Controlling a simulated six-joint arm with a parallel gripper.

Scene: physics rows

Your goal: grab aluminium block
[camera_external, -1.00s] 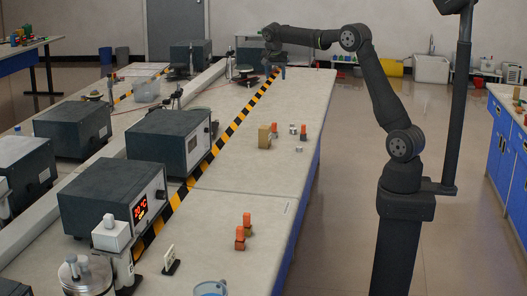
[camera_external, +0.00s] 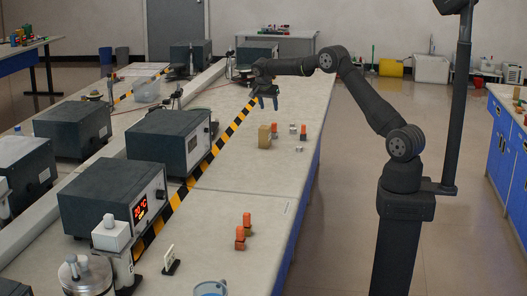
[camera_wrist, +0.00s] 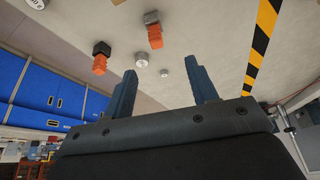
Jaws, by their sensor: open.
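My gripper (camera_external: 264,104) hangs above the bench, fingers down, behind the tan block and small pieces. In the wrist view my gripper (camera_wrist: 161,68) has two dark fingers wide apart with nothing between them. A small silvery piece (camera_external: 298,149) lies near the bench's right side. In the wrist view, a grey block (camera_wrist: 151,17) touches an orange piece (camera_wrist: 155,38), and a black block (camera_wrist: 101,47) touches another orange piece (camera_wrist: 99,65). Small silvery round pieces (camera_wrist: 141,60) lie near them. I cannot tell for certain which piece is the aluminium block.
A tan block (camera_external: 264,137) stands beside the small pieces. An orange-topped stack (camera_external: 240,242) stands nearer the camera. A dark instrument box (camera_external: 168,143) and black-yellow tape (camera_external: 215,150) are to the left. The bench between the stacks is clear.

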